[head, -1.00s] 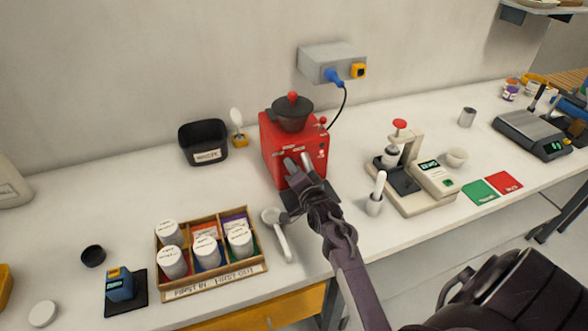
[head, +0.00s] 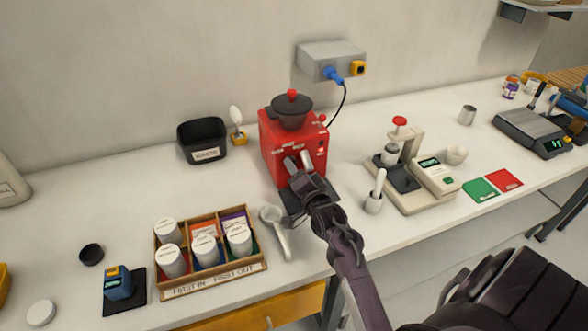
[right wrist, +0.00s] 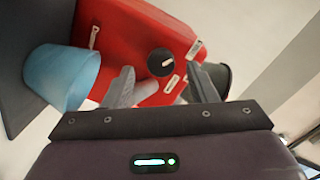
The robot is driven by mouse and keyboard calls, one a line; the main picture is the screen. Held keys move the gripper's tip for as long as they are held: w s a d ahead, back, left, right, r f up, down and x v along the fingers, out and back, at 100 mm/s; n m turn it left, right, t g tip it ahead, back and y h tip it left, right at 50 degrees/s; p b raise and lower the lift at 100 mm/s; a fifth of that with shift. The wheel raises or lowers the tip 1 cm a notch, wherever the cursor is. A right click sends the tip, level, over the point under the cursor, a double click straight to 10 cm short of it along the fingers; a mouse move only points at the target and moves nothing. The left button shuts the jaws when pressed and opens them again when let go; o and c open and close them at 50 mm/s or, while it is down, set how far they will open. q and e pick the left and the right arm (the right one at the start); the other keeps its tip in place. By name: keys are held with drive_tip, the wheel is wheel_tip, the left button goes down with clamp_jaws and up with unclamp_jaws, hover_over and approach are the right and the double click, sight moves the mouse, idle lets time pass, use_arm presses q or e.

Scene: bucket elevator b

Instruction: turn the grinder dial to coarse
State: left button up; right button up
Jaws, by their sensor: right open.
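The red grinder (head: 274,138) stands against the wall with a dark hopper and red knob on top. In the right wrist view its red front (right wrist: 120,40) is close and tilted. The dial (right wrist: 161,62) is a round black disc with a pale pointer mark. Small white labels around it are too blurred to read. My right gripper (head: 298,161) is open in front of the grinder face. In the right wrist view its fingers (right wrist: 158,82) are spread on either side below the dial, with nothing between them. The gripper hides the dial in the head view. My left gripper is out of view.
A light blue cup (right wrist: 62,76) is beside the grinder front in the wrist view. A white-handled scoop (head: 276,232) and a wooden rack (head: 212,283) of jars lie left of my arm. A press machine (head: 410,197) stands to the right. A blue plug (head: 333,74) is in the wall box.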

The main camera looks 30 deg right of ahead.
drive_tip(key=b+v, duration=0.1)
drive_tip(key=v, duration=0.4)
drive_tip(key=shift+s+a, duration=0.1)
drive_tip(key=shift+s, duration=0.15)
